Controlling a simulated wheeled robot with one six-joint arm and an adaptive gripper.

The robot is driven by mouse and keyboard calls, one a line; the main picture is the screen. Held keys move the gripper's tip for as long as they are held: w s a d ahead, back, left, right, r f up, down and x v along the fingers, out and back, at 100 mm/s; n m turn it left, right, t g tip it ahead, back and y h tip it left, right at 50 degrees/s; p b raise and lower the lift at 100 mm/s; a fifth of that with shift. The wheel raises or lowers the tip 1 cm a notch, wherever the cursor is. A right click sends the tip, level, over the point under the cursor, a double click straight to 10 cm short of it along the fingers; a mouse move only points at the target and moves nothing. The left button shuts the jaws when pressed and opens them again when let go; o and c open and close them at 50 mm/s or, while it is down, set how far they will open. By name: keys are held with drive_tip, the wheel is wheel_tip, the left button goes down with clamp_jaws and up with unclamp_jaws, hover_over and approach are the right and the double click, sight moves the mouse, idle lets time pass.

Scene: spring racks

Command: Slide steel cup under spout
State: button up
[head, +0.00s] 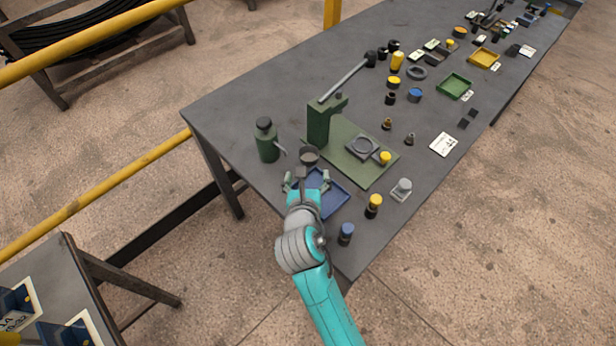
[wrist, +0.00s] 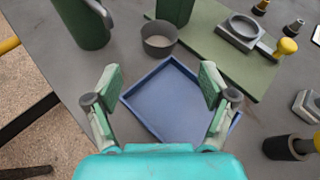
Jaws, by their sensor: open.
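The steel cup (head: 309,155) is a small dark grey open cup on the table, between the green dispenser and the green press. In the wrist view the cup (wrist: 160,47) stands upright and looks empty, just beyond the far corner of a blue tray. The green dispenser (head: 267,146) has a dark cap, and its short grey spout (head: 281,152) points right, toward the cup's side. The dispenser body (wrist: 88,22) is cut off in the wrist view. My gripper (head: 306,178) is open and empty above the blue tray, short of the cup, with fingers spread (wrist: 160,84).
The blue tray (wrist: 165,98) lies below my fingers. The green press (head: 318,125) and its base plate (head: 358,168) stand right of the cup. Yellow-topped (head: 374,201) and blue-topped (head: 346,230) pieces stand near the front edge. The table's left edge is close to the dispenser.

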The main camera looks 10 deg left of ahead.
sight(309, 151)
drive_tip(key=x, duration=1)
drive_tip(key=shift+w+f, duration=0.1)
drive_tip(key=shift+w, duration=0.05)
drive_tip(key=shift+c, duration=0.3)
drive_tip(key=c, duration=1.2)
